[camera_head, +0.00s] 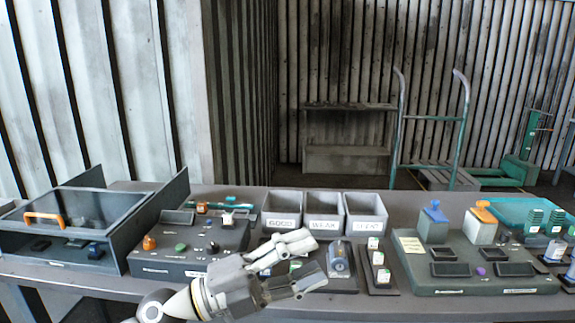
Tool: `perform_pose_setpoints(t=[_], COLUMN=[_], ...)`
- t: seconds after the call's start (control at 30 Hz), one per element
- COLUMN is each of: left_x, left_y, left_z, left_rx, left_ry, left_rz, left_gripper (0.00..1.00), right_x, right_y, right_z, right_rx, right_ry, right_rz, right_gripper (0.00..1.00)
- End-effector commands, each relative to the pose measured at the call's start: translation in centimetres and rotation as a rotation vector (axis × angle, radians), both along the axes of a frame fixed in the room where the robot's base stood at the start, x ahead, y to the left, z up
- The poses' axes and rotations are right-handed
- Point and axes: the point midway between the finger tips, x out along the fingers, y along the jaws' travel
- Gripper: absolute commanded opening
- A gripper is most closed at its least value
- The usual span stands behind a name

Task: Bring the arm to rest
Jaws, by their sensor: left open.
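My left gripper (313,259) is in the camera_head view, low and centre, over the front part of the workbench (380,305). Its arm comes in from the bottom left, and its fingers point right. The fingers are spread apart with nothing seen held between them. Just right of the fingertips stands a blue-grey cylindrical part (340,262) on a dark base; I cannot tell whether they touch. My right gripper is not in view.
Left is a case (62,257) with an orange handle, then a grey fixture (165,262) with knobs. Three labelled bins (323,229) stand behind the gripper. Right are a small block rack (382,283), a green-grey fixture board (425,281) and a teal tray (512,208).

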Motion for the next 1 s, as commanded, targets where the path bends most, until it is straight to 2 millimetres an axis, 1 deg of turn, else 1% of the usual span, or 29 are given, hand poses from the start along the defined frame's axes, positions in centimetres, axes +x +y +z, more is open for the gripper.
perform_pose_setpoints(t=[0.03, 0.13, 0.2, 0.27, 0.3, 0.37, 0.4, 0.47, 0.5, 0.57, 0.6, 0.67, 0.7, 0.77, 0.8, 0.87, 0.9, 0.97, 1.0], left_x=[0.2, 1.4, 2.4, 3.3, 3.9, 4.6, 5.0, 5.2, 5.2, 4.8, 4.3, 3.1, 2.0, -0.1, -1.7, -4.4, -6.3, -9.1, -11.0], left_y=[0.7, 3.1, 5.3, 7.3, 8.8, 11.0, 12.5, 14.6, 15.9, 17.8, 19.0, 20.4, 21.3, 22.3, 22.8, 23.4, 23.6, 23.7, 23.7], left_z=[0.7, 1.7, 1.5, 0.8, 0.0, -1.7, -3.1, -5.6, -7.6, -10.7, -12.9, -16.5, -18.9, -22.4, -24.8, -27.9, -29.7, -31.9, -33.2], left_rx=[-0.107, -0.299, -0.415, -0.503, -0.556, -0.624, -0.663, -0.708, -0.732, -0.755, -0.762, -0.762, -0.753, -0.728, -0.703, -0.658, -0.625, -0.568, -0.529], left_ry=[0.042, 0.131, 0.209, 0.282, 0.337, 0.425, 0.488, 0.586, 0.658, 0.768, 0.844, 0.964, 1.047, 1.175, 1.264, 1.389, 1.471, 1.582, 1.65], left_rz=[0.045, 0.161, 0.257, 0.346, 0.409, 0.509, 0.576, 0.679, 0.75, 0.853, 0.922, 1.023, 1.087, 1.179, 1.237, 1.313, 1.355, 1.409, 1.438], left_gripper=[0.49, 0.49, 0.49, 0.49, 0.49, 0.49, 0.49, 0.49, 0.49, 0.49, 0.49, 0.49, 0.49, 0.49, 0.49, 0.49, 0.49, 0.49, 0.49], right_x=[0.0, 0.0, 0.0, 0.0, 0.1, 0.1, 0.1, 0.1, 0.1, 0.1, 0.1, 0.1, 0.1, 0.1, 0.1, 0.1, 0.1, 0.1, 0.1], right_y=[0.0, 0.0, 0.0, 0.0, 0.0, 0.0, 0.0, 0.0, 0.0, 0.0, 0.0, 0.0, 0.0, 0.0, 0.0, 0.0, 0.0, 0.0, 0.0], right_z=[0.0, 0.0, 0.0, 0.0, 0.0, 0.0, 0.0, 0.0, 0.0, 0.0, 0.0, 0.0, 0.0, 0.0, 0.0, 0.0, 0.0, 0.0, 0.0], right_rx=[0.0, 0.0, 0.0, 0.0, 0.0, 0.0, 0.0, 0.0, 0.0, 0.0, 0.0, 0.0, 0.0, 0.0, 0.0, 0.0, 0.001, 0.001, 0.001], right_ry=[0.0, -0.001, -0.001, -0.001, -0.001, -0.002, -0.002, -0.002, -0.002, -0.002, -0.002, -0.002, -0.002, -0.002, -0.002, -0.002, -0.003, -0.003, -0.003], right_rz=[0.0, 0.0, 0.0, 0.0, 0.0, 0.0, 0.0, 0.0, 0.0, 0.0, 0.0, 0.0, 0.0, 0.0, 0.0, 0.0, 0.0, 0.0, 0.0], right_gripper=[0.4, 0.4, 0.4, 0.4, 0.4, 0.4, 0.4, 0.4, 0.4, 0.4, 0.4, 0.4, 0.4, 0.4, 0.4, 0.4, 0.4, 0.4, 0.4])
